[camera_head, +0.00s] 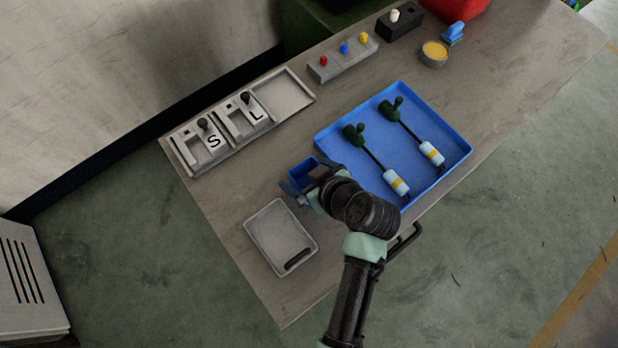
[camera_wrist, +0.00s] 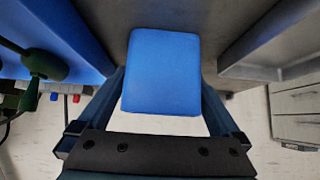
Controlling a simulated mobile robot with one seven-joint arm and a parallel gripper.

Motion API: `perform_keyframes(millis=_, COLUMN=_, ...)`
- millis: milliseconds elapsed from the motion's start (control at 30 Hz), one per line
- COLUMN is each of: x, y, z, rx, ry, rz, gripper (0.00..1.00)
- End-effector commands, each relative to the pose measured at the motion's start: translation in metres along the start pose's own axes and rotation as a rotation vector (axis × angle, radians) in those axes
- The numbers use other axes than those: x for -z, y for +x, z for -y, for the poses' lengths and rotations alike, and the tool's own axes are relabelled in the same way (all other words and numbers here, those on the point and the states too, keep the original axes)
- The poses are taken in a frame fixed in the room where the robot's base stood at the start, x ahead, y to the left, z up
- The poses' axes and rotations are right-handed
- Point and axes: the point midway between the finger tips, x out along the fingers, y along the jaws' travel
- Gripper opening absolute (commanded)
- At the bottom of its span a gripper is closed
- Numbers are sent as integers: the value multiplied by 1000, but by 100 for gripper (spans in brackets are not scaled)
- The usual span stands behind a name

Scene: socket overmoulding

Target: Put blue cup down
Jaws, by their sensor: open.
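The blue cup (camera_head: 303,171) is a small square-sided blue container on the grey bench, between the large blue tray and the small grey tray in the head view. In the wrist view the blue cup (camera_wrist: 162,72) fills the middle, between the two fingers. My gripper (camera_head: 307,182) is open around the cup, with one finger on each side; it also shows in the wrist view (camera_wrist: 163,95). Narrow gaps seem to show beside the cup, but contact is hard to judge. My wrist hides part of the cup in the head view.
The blue tray (camera_head: 457,163) holds two dark green-headed parts with cables. A grey tray (camera_head: 277,232) with a dark bar lies left of my wrist. An S and L fixture (camera_head: 283,92) and a colored-button box (camera_head: 343,60) stand behind. A tin (camera_head: 433,55) sits far right.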

Motion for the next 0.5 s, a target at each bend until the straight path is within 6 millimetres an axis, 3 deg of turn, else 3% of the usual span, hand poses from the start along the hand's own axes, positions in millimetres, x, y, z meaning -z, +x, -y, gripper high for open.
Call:
perform_keyframes(millis=333, x=0, y=10, z=0, rx=0, ry=0, rz=0, gripper=100)
perform_keyframes(millis=500, x=0, y=9, z=0, rx=0, ry=0, rz=0, gripper=69)
